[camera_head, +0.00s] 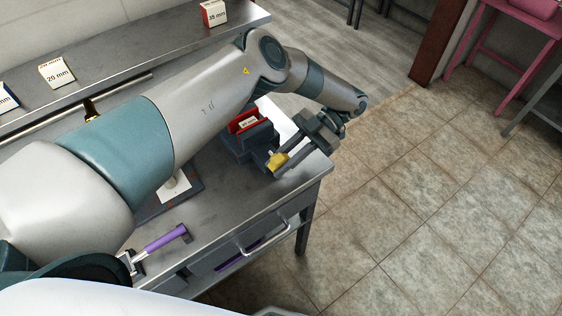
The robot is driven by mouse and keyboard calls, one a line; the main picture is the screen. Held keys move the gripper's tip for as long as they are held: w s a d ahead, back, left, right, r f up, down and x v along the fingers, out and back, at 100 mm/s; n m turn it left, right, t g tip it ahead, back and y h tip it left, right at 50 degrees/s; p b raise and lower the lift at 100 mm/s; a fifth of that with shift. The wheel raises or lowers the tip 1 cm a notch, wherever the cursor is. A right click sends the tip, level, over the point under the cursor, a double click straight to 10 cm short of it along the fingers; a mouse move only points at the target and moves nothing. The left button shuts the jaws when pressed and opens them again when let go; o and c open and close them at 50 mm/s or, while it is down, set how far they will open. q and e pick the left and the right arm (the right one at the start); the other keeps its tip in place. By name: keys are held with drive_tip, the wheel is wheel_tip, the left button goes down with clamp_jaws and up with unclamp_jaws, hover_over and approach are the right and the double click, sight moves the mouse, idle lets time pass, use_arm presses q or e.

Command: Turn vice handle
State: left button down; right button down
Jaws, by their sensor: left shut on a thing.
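A dark grey bench vice (239,146) stands near the right end of the metal workbench. A red box (243,121) with a white label sits at its jaws. A yellow piece (277,161), which looks like the vice handle, is at the vice's right front. My left gripper (284,158) reaches over the vice from the left, its fingers shut on the yellow handle. My left arm hides part of the bench and vice surroundings. My right gripper does not show.
A purple-handled tool (165,238) lies on the metal workbench (226,202), near its front edge. The tiled floor right of the bench is clear.

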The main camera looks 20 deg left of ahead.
use_arm(q)
drive_tip(key=c, duration=1.6)
unclamp_jaws()
drive_tip(key=shift+s+f, duration=0.1)
drive_tip(key=shift+f, duration=0.05)
drive_tip(key=shift+a+r, duration=0.1)
drive_tip(key=shift+r, duration=0.1)
drive_tip(key=shift+r, duration=0.15)
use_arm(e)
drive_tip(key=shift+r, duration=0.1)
